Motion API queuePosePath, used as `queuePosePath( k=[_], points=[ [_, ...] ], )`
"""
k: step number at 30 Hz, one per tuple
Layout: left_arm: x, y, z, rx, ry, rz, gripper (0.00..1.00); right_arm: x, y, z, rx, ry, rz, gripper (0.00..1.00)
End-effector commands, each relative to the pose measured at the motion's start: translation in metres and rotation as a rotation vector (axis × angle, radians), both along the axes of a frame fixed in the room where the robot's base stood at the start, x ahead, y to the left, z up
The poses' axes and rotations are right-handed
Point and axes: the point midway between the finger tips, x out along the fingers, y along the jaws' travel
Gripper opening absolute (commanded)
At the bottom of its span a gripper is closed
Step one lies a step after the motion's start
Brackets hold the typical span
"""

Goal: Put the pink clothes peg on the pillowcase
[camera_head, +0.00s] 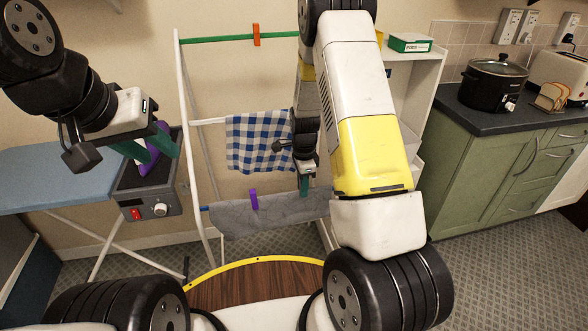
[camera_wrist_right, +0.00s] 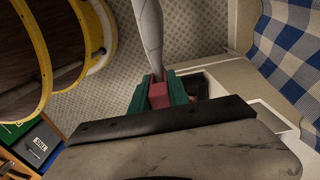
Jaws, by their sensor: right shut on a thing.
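The pink clothes peg (camera_wrist_right: 158,94) is between the green fingers of my right gripper (camera_wrist_right: 160,92), which is shut on it in the right wrist view. The peg's tip meets the near end of a grey cloth (camera_wrist_right: 148,35), seen edge-on; I cannot tell whether it grips the cloth. In the head view the grey cloth, apparently the pillowcase (camera_head: 285,213), hangs on the airer's low rail. My right gripper (camera_head: 304,186) is at its right part, and the peg is hidden there.
A purple peg (camera_head: 254,198) sits on the grey cloth's top edge. A blue-checked cloth (camera_head: 258,142) hangs above, and an orange peg (camera_head: 256,36) is on the green top rail. A grey appliance (camera_head: 150,205) stands below my left gripper. A white shelf (camera_head: 425,90) stands right of the airer.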

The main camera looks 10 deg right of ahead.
Motion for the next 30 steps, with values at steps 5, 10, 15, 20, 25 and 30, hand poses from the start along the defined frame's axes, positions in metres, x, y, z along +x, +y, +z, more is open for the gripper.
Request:
queuePosePath(
  k=[5, 10, 15, 20, 25, 30],
  points=[
    [0.000, 0.000, 0.000, 0.000, 0.000, 0.000, 0.36, 0.000, 0.000, -0.004, 0.000, -0.001, 0.000, 0.00],
    [0.000, 0.000, 0.000, 0.000, 0.000, 0.000, 0.36, 0.000, 0.000, -0.007, 0.000, -0.001, 0.000, 0.00],
    [0.000, 0.000, 0.000, 0.000, 0.000, 0.000, 0.36, 0.000, 0.000, -0.011, 0.000, 0.000, 0.000, 0.00],
    [0.000, 0.000, 0.000, 0.000, 0.000, 0.000, 0.36, 0.000, 0.000, -0.014, 0.000, 0.000, 0.000, 0.00],
    [0.000, 0.000, 0.000, 0.000, 0.000, 0.000, 0.36, 0.000, 0.000, -0.017, 0.000, 0.000, 0.001, 0.00],
    [0.000, 0.000, 0.000, 0.000, 0.000, 0.000, 0.36, 0.000, 0.000, -0.020, 0.000, 0.000, 0.001, 0.00]
  ],
)
